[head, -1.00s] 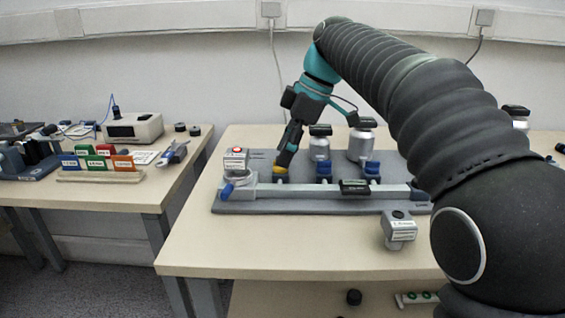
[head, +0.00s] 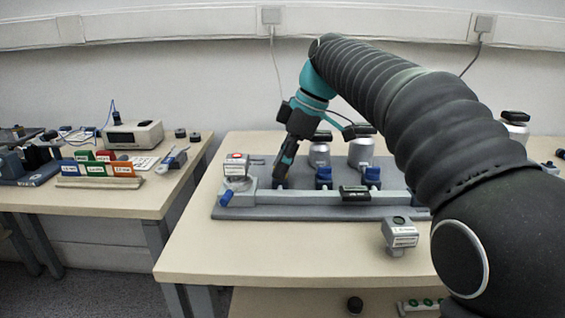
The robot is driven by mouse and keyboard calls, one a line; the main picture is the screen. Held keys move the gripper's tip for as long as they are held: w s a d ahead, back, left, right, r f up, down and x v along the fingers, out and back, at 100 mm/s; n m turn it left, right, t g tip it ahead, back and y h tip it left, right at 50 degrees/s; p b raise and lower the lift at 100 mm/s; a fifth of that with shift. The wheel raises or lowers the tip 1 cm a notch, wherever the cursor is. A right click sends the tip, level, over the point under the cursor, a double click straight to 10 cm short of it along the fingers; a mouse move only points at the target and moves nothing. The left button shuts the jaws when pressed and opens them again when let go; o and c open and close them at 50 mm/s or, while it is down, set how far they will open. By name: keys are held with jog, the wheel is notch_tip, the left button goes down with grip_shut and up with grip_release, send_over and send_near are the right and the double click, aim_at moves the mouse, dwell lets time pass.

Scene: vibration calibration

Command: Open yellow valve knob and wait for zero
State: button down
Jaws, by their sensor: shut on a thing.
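My gripper (head: 281,180) points down at the left end of the valve row on the grey board (head: 300,212). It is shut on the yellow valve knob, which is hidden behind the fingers. Two blue valve knobs (head: 323,175) and (head: 371,173) stand to the right. Silver canisters (head: 319,155) and (head: 361,152) with dark tops stand behind them. A dark display (head: 355,193) sits on the front rail; its reading is too small to make out.
A box with a red top button (head: 236,164) stands left of my gripper. A small grey device (head: 400,234) stands at the front of the table (head: 280,260). The left table holds a white instrument (head: 134,134) and coloured cards (head: 100,166).

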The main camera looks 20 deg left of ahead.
jog(key=shift+m, duration=0.3)
jog(key=m+t, duration=0.1)
jog(key=m, duration=0.2)
jog(key=shift+s+m+t+p, duration=0.15)
jog(key=shift+m+t+p, duration=0.15)
jog(key=m, duration=0.2)
jog(key=m+t+p, duration=0.1)
jog(key=m, duration=0.1)
jog(key=shift+s+m+t+h, duration=0.1)
jog(key=shift+m+t+h, duration=0.2)
jog(key=m+t+h+p, duration=0.1)
jog(key=m+p, duration=0.1)
jog(key=m, duration=0.2)
jog(key=shift+a, duration=0.1)
jog(key=shift+m+t+h+p, duration=0.25)
jog(key=shift+m+h+p, duration=0.2)
jog(key=shift+m, duration=0.8)
jog(key=shift+m+t+h+p, duration=0.25)
jog(key=shift+m+h+p, duration=0.2)
jog(key=shift+m, duration=0.8)
jog(key=c, duration=0.8)
grip_release()
jog(key=shift+a, duration=0.1)
jog(key=shift+c, duration=0.2)
